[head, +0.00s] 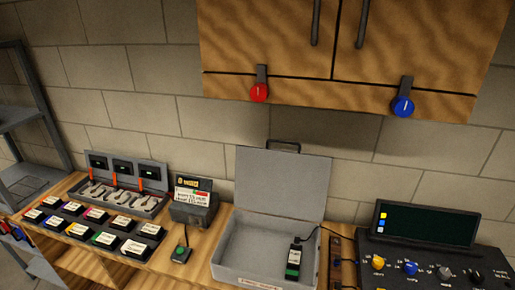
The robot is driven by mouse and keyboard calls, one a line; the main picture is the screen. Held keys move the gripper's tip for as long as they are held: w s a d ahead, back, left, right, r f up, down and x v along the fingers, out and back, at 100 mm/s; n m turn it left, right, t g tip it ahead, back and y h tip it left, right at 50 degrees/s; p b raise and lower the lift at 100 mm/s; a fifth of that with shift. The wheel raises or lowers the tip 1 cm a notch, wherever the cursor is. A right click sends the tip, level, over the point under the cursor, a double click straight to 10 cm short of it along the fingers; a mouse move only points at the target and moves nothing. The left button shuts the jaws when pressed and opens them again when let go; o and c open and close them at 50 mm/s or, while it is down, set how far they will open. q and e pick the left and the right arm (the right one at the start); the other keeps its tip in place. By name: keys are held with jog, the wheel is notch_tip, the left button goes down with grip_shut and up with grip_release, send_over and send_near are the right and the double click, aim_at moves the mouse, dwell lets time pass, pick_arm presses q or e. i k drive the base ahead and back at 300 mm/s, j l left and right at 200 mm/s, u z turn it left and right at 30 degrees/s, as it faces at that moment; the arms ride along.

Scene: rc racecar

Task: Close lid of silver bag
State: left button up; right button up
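The silver bag (232,252) is a grey hard case on the wooden bench, a little right of the middle in the head view. Its lid (283,183) stands open and upright at the back, near the wall. A dark handle (284,145) shows above the lid's top edge. A black and green device (293,262) is inside the case, towards the right, with a cable running out over the right side. Neither of my grippers is in view.
A control panel with knobs and a screen (428,222) stands right of the case. A small dark box (194,205) and a device with a green button (181,253) stand left. Wooden cabinets (270,45) hang above.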

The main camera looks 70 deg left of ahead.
aim_at(281, 182)
jog(key=l+u, duration=0.1)
jog(key=u, duration=2.2)
